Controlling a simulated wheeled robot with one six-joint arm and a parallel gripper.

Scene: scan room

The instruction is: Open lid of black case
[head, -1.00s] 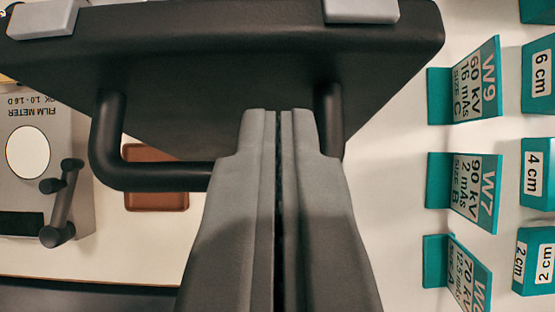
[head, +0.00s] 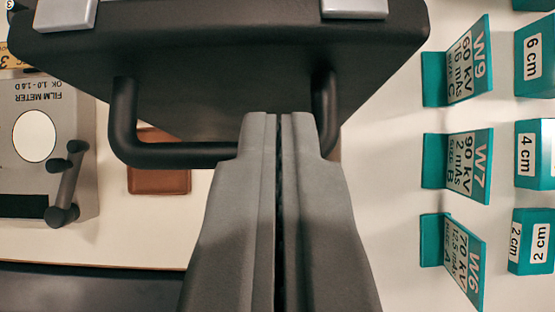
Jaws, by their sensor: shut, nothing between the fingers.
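The black case (head: 225,75) fills the upper middle of the head view, with two grey latches, left (head: 66,14) and right (head: 353,8), on its top edge. A black bar handle (head: 180,155) sticks out from its near side. My gripper (head: 279,118) is shut and empty. Its fingertips overlap the handle's right part in the picture and hide some of it. I cannot tell whether they touch the handle. The lid's seam is not clearly visible.
A grey film meter (head: 40,110) with a white round face and a lever stands left. A brown block (head: 160,180) lies behind the handle. Teal card holders (head: 455,160) and teal thickness blocks (head: 535,155) stand in columns at right. The table's near edge (head: 100,263) shows lower left.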

